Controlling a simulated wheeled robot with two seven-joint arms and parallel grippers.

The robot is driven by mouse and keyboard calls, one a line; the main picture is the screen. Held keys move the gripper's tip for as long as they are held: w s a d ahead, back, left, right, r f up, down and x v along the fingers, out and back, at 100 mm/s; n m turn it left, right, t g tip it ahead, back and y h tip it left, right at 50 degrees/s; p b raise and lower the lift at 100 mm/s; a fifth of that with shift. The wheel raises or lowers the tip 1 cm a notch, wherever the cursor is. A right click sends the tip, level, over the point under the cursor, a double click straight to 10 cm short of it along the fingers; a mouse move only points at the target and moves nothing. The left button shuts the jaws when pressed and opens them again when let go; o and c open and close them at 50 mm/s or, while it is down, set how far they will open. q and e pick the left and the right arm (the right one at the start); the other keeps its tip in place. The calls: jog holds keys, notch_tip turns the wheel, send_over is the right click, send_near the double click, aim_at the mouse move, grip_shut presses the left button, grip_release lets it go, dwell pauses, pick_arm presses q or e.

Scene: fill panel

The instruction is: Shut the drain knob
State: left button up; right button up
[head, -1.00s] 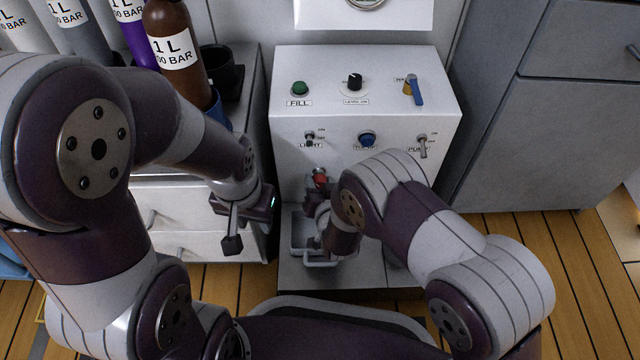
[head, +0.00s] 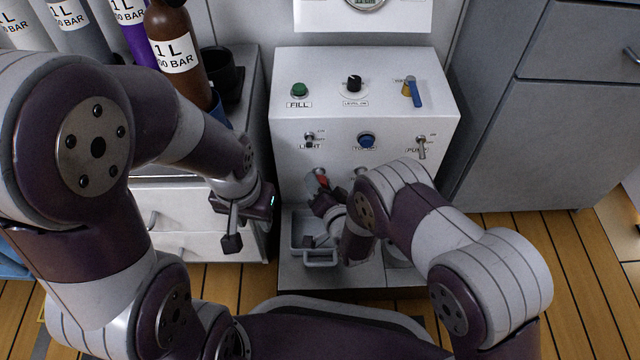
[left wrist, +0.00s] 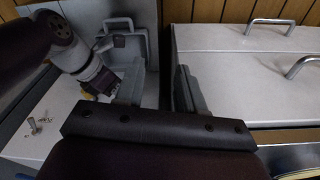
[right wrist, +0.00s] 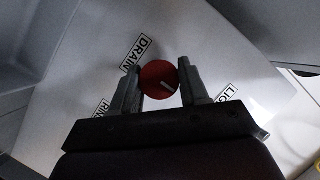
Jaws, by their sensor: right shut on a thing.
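The drain knob (right wrist: 159,79) is a round red knob with a white line on its face, beside a "DRAIN" label (right wrist: 136,52). In the head view the red knob (head: 321,177) is low on the front of the white panel (head: 290,168). My right gripper (head: 319,190) is shut on it, with one finger on each side in the right wrist view (right wrist: 160,83). The knob's own setting is hard to read. My left gripper (head: 233,238) hangs left of the panel; its fingers are apart and empty in the left wrist view (left wrist: 158,88).
The panel carries a green fill button (head: 300,90), a black level knob (head: 354,83), a blue button (head: 366,140), a blue-handled valve (head: 414,92) and toggle switches. A small tray (head: 320,259) is below. Bottles (head: 175,45) stand left; a grey cabinet (head: 535,130) stands right.

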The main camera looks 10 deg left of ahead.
jog(key=shift+c, duration=0.2)
dwell(0.3)
jog(key=o, duration=1)
jog(key=shift+d, duration=0.1)
jog(key=p+v, duration=0.7)
jog(key=v, duration=0.5)
jog(key=shift+s+d+p, duration=0.15)
jog(key=shift+s+p, duration=0.15)
